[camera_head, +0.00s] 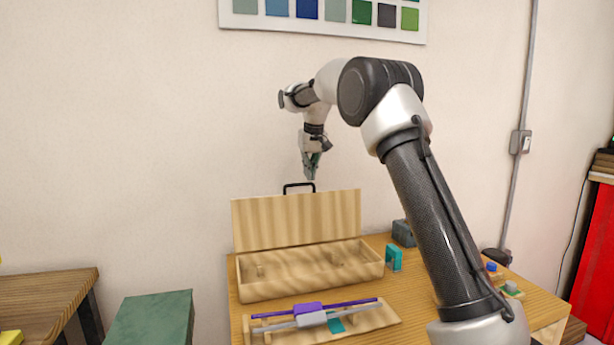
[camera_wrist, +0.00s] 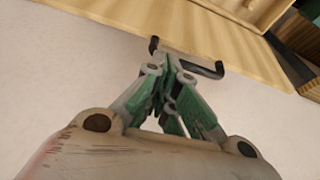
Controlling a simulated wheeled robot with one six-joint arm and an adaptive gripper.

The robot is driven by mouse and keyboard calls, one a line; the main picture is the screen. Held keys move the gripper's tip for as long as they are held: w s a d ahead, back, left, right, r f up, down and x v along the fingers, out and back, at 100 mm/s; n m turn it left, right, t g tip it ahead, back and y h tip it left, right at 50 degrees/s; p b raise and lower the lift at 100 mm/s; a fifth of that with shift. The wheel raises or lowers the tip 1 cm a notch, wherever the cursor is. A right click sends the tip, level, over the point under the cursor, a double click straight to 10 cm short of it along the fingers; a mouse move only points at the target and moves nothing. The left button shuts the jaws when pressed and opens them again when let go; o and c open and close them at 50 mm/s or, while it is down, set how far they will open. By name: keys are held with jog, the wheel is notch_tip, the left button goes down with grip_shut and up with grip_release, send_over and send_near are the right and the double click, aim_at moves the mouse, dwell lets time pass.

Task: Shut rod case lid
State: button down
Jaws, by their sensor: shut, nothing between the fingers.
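The wooden rod case (camera_head: 310,272) stands on the table with its lid (camera_head: 297,220) raised upright at the back. A black handle (camera_head: 299,187) sits on the lid's top edge. My gripper (camera_head: 312,176) is shut and empty, pointing down just above the handle at the lid's top edge. In the wrist view, my gripper (camera_wrist: 162,68) overlaps the handle (camera_wrist: 205,70), and the lid (camera_wrist: 190,30) lies beyond; I cannot tell if they touch. The case interior looks empty apart from small wooden supports.
In front of the case, a wooden rack (camera_head: 375,320) holds a purple rod (camera_head: 350,303) and a grey rod (camera_head: 280,325). A teal block (camera_head: 394,258) and a dark grey box (camera_head: 403,233) stand to the right. The wall is close behind the lid.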

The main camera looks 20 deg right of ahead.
jog(key=w+r+t, duration=0.2)
jog(key=w+r, duration=0.1)
jog(key=r, duration=0.5)
notch_tip(320, 180, down, 10)
jog(key=shift+s+m+g, duration=0.15)
jog(key=shift+m+g, duration=0.15)
jog(key=shift+g, duration=0.1)
jog(key=shift+s+r, duration=0.1)
jog(key=shift+r, duration=0.05)
